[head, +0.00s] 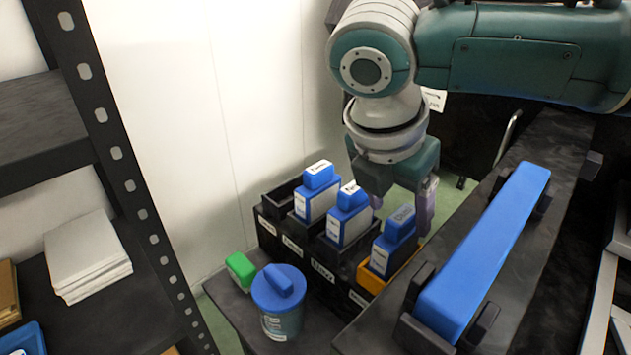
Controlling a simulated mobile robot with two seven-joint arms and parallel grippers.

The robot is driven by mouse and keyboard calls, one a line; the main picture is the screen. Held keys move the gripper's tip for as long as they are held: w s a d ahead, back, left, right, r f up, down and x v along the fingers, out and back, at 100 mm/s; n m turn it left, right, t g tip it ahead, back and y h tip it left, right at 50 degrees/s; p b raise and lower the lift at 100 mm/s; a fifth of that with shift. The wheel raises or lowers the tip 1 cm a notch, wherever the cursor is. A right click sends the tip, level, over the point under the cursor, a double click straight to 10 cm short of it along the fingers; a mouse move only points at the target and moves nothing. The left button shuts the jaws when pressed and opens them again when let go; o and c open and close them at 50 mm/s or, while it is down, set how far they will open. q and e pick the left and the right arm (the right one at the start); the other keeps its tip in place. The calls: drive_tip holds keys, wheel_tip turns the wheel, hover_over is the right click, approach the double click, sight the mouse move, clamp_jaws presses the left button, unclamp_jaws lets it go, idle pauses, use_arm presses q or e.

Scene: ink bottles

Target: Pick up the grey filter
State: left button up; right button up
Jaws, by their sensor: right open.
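I cannot make out with certainty which item is the grey filter. My left gripper is not in view.
A round tub with a blue lid (279,291) and a green-capped item (240,268) stand left of the rack. A long blue bar (488,250) lies in dark holders at the right. A dark shelf post (118,155) and a white stack (85,258) are at the left.

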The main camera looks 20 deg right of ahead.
drive_tip(key=b+x, duration=0.1)
drive_tip(key=x, duration=0.4)
drive_tip(key=shift+s+d+f+b, duration=0.2)
drive_tip(key=shift+f+b, duration=0.05)
drive_tip(key=shift+b, duration=0.1)
drive_tip(key=shift+c, duration=1.4)
clamp_jaws()
